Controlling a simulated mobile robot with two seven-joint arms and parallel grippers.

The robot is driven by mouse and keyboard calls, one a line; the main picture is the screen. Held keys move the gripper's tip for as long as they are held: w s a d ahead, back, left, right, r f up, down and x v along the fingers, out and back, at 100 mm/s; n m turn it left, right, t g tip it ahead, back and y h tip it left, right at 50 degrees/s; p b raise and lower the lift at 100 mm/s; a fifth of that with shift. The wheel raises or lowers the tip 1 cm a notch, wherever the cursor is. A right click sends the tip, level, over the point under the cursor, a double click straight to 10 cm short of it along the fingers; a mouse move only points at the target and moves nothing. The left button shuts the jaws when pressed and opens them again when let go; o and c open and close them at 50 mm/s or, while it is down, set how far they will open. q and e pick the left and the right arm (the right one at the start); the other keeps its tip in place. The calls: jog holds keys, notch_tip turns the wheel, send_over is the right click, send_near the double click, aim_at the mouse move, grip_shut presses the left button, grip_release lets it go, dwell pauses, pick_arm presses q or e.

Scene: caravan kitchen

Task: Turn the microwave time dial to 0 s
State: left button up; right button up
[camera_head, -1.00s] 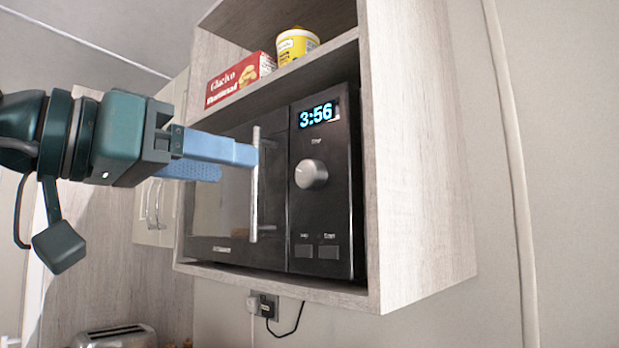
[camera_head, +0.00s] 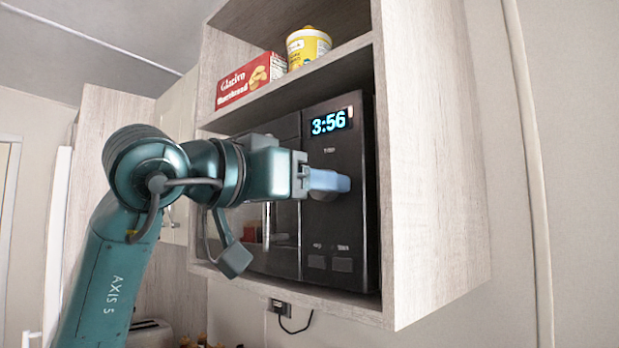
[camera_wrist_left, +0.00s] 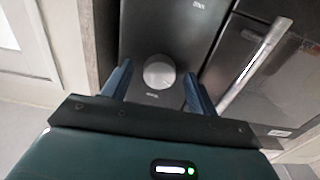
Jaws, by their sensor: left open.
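The black microwave (camera_head: 350,240) sits in a wooden wall cabinet, and its display (camera_head: 329,122) reads 3:56. Its round silver time dial (camera_wrist_left: 159,72) shows in the left wrist view between the two blue fingers of my left gripper (camera_wrist_left: 158,88). The fingers are apart, one on each side of the dial, with a visible gap to it. In the head view my left gripper (camera_head: 330,181) is in front of the control panel and hides most of the dial. Two buttons (camera_head: 329,263) are below it. My right gripper is not in view.
The microwave door handle (camera_wrist_left: 255,65) stands out beside the control panel. The cabinet's side wall (camera_head: 430,150) is close to the right of the panel. A red box (camera_head: 245,84) and a yellow tub (camera_head: 308,46) stand on the shelf above.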

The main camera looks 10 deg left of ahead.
pick_arm(q)
jog(key=shift+c, duration=0.6)
jog(key=c, duration=0.9)
jog(key=shift+o, duration=0.2)
jog(key=shift+n, duration=0.3)
